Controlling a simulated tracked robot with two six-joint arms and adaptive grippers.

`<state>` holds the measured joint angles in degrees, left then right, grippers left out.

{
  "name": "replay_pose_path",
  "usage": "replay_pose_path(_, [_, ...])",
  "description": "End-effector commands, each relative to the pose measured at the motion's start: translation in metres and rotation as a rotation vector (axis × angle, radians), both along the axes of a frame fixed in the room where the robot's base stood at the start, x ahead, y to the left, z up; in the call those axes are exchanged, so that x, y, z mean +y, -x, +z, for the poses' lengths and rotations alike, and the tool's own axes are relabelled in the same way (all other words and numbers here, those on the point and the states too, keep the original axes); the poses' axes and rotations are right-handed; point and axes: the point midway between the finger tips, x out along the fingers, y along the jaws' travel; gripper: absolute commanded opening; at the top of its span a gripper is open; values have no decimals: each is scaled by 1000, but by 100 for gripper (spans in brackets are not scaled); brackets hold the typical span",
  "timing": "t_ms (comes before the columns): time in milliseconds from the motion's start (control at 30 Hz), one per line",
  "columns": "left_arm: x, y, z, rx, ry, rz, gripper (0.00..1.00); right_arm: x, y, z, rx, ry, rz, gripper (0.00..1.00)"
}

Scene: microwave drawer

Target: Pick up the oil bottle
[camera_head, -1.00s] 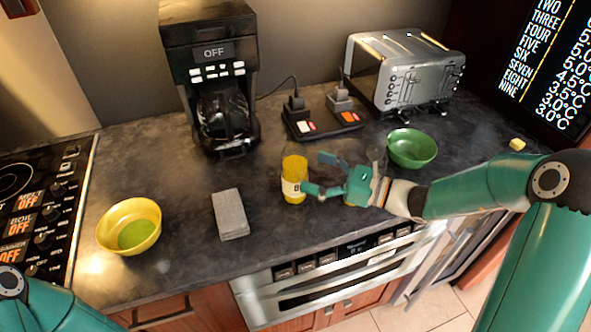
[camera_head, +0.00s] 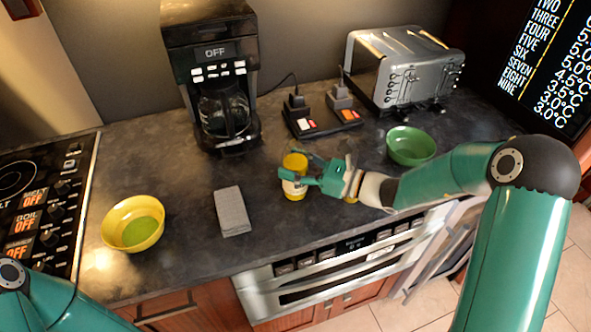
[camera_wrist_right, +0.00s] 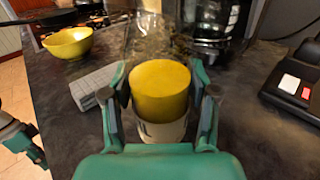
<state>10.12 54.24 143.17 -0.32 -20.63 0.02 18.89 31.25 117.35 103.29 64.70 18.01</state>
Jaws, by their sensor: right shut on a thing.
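The oil bottle (camera_head: 294,163) is yellow with a white label and stands upright on the dark counter, left of the green bowl. My right gripper (camera_head: 296,175) reaches it from the right, with its fingers on both sides of the bottle. In the right wrist view the yellow top of the bottle (camera_wrist_right: 160,88) sits between the two fingers of the right gripper (camera_wrist_right: 160,100), which is shut on it. The fingers hide part of the label.
A grey block (camera_head: 231,211) and a yellow bowl (camera_head: 120,212) lie to the left. A coffee maker (camera_head: 212,75) and a black power strip (camera_head: 318,117) stand behind. The green bowl (camera_head: 411,146) and a toaster (camera_head: 402,72) are to the right. The oven (camera_head: 340,270) is below the counter edge.

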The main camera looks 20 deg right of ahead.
Motion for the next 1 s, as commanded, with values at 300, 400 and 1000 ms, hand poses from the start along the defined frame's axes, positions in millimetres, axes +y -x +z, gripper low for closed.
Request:
replay_pose_path(300, [0,0,0,0,0,0,40,0,0,1,-2,-1,0,12])
replay_pose_path(400, [0,0,0,0,0,0,40,0,0,1,-2,-1,0,12])
replay_pose_path(1000, [0,0,-5,0,0,0,40,0,0,93,-13,2,0,12])
